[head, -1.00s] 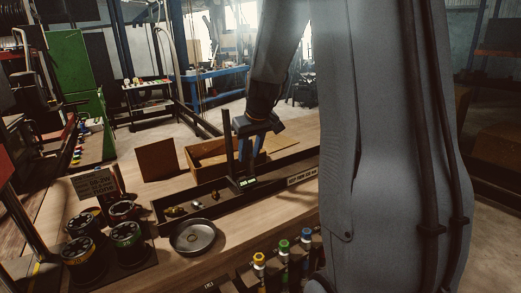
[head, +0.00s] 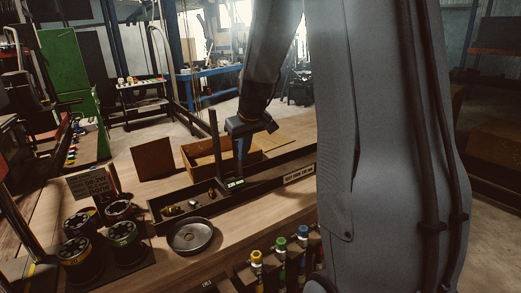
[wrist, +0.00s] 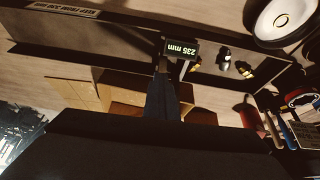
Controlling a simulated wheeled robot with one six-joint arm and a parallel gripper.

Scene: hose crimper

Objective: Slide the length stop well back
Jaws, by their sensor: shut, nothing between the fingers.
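The length stop is a dark upright post (head: 214,150) with a small lit display (head: 235,183) at its foot, set in a long dark trough (head: 275,183). In the wrist view the display (wrist: 182,48) reads 235 mm, upside down. My gripper (head: 239,168) points down with its blue fingers together, just right of the post and close above the display. In the wrist view the fingers (wrist: 163,85) end next to the display. I cannot tell whether they touch the stop.
Small brass fittings (head: 172,210) lie in the trough's left end. A round metal dish (head: 190,236) stands in front, with dark round die holders (head: 124,242) to its left. An open wooden box (head: 200,160) stands behind the trough. A label (head: 299,174) marks the trough's right part.

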